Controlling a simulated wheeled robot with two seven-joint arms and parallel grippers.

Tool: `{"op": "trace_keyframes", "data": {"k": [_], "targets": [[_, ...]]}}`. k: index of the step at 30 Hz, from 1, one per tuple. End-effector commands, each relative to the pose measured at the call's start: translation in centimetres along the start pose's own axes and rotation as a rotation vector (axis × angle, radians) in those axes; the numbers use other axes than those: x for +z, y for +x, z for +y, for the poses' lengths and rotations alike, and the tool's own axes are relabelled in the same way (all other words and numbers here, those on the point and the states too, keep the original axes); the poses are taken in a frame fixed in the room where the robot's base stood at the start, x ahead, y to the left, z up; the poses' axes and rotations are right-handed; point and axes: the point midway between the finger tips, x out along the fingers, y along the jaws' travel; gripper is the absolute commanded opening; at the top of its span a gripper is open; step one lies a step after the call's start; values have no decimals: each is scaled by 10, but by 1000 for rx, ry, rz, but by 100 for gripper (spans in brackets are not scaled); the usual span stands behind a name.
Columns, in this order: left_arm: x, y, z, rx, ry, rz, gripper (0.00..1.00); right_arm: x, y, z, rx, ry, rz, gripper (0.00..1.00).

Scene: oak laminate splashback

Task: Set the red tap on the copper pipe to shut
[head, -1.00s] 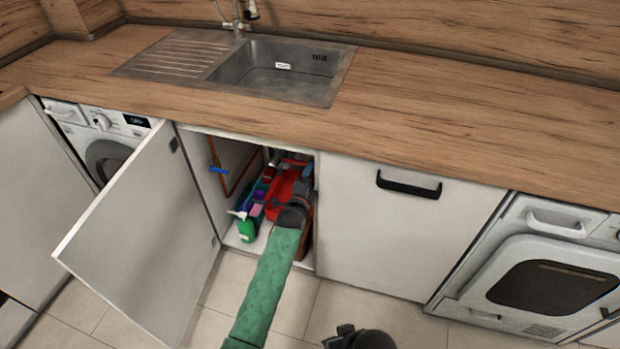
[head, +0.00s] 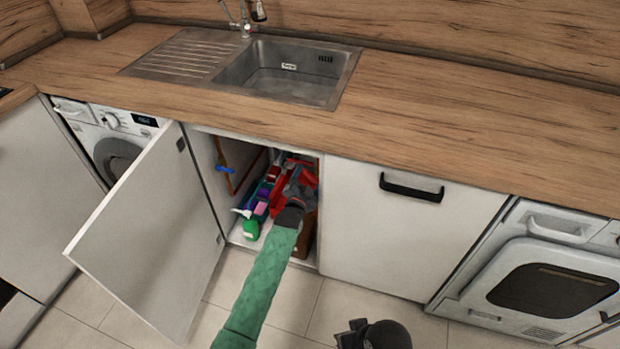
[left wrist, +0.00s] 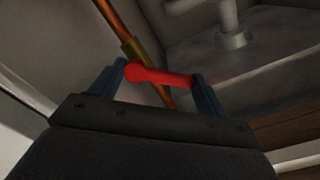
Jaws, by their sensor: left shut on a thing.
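In the left wrist view the red tap (left wrist: 160,76) is a bar handle on the copper pipe (left wrist: 118,26). The handle lies slanted across the pipe line, neither clearly along it nor square to it. My left gripper (left wrist: 161,82) has a finger at each end of the handle and is shut on it. In the head view my left gripper (head: 301,184) is inside the open cabinet under the sink; it hides the red tap there.
The cabinet door (head: 150,235) stands open at the left. A blue tap (head: 225,169) sits on another copper pipe run (head: 231,185) at the cabinet's left wall. A green bottle (head: 250,229) and red items (head: 278,202) crowd the cabinet floor. The sink (head: 290,75) is above.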

Motion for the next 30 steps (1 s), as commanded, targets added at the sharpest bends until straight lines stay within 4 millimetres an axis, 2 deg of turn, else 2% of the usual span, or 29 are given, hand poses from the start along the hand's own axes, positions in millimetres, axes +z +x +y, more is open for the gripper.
{"op": "trace_keyframes", "data": {"k": [15, 21, 30], "targets": [[14, 0, 3, 0, -456, 0, 34, 4, 2, 1, 2, 3, -12, 0], [17, 0, 4, -1, -576, 0, 34, 3, 5, 1, 0, 2, -5, 0], [19, 0, 6, -1, -667, 0, 34, 0, 6, 0, -2, 0, 1, 0]]}}
